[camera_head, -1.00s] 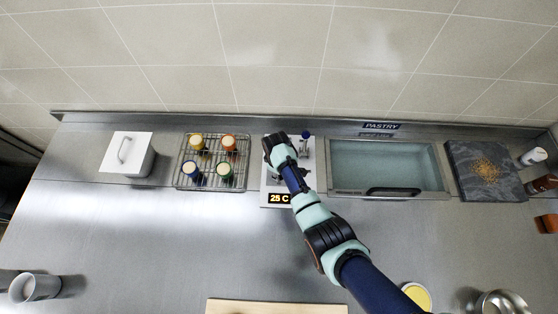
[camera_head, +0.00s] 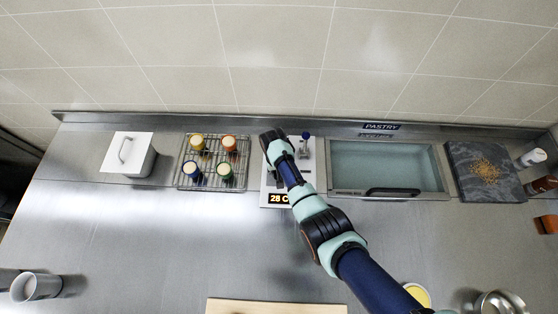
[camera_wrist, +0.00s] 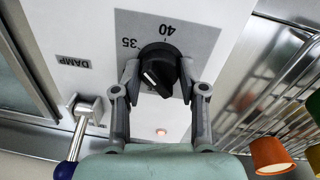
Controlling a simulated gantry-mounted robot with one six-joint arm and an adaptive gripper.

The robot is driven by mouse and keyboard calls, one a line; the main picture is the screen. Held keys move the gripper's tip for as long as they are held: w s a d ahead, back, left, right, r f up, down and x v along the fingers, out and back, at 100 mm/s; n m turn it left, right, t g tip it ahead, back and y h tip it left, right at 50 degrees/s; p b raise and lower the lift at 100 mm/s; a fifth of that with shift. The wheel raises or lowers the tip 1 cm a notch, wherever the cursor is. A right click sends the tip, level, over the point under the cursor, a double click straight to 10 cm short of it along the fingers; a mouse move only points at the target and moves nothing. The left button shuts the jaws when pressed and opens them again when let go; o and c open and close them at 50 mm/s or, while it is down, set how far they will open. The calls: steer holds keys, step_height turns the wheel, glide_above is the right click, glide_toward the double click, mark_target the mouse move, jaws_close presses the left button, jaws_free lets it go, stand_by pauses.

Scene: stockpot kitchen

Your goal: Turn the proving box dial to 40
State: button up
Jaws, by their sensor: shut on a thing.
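The proving box's white control panel (camera_head: 268,183) stands at mid-counter, and its display (camera_head: 280,198) reads 28 C in the head view. In the wrist view the black dial (camera_wrist: 158,67) sits on a grey plate with the marks 35 and 40 visible (camera_wrist: 166,28). My gripper (camera_wrist: 158,85) is shut on the dial, one finger on each side. The dial's white pointer line slants towards the lower part of the plate in that view, away from the 40 mark. In the head view my gripper (camera_head: 274,138) hides the dial.
A lever (camera_wrist: 78,135) with a blue knob sits beside the DAMP label. A glass-topped drawer (camera_head: 385,165) lies to the right. The counter in front is mostly clear.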

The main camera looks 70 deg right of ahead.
steer(key=m, duration=0.4)
steer(key=shift+m, duration=0.3)
steer(key=m, duration=0.4)
steer(key=shift+d+y, duration=0.1)
steer(key=shift+y, duration=0.2)
steer(key=shift+m, duration=0.3)
steer(key=o, duration=1.1)
steer(key=shift+o, duration=0.2)
step_height(320, 180, up, 12)
steer(key=shift+w, duration=0.4)
